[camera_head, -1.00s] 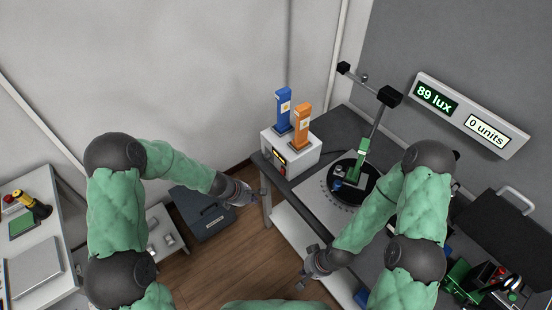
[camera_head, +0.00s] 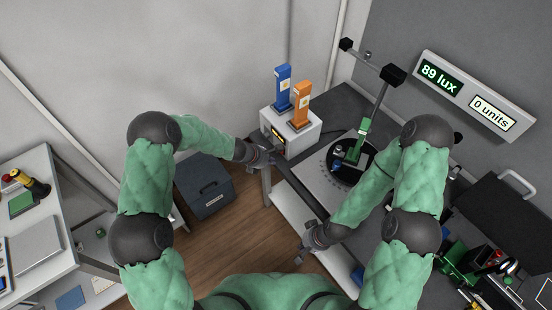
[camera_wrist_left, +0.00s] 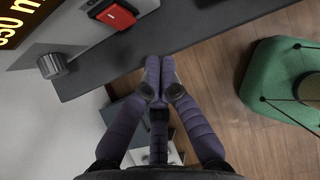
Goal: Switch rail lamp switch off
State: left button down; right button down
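A white lamp box (camera_head: 302,138) with a lit amber display stands at the table's near-left corner. In the left wrist view its front panel shows a red rocker switch (camera_wrist_left: 116,17), a grey knob (camera_wrist_left: 53,66) and part of the display. My left gripper (camera_head: 270,157) is just in front of this panel. In the left wrist view its fingertips (camera_wrist_left: 160,62) are together with nothing between them, below and right of the red switch and apart from it. In the head view my arm hides the switch. My right gripper (camera_head: 302,242) looks open and empty beside the table's front edge.
A green-posted fixture (camera_head: 358,140) sits on a black disc behind my right forearm. A wall display (camera_head: 440,78) reads 89 lux and 0 units. A grey bin (camera_head: 207,190) stands on the floor.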

pick_arm(q)
jog(key=shift+w+d+p, duration=0.35)
jog(key=shift+w+d, duration=0.55)
jog(key=shift+d, duration=0.25)
jog(key=b, duration=0.4)
jog(key=f+h+b, duration=0.1)
jog(key=b, duration=0.4)
jog(key=shift+w+d+t, duration=0.25)
jog(key=shift+d+t, duration=0.15)
jog(key=shift+f, duration=0.1)
jog(key=shift+p, duration=0.3)
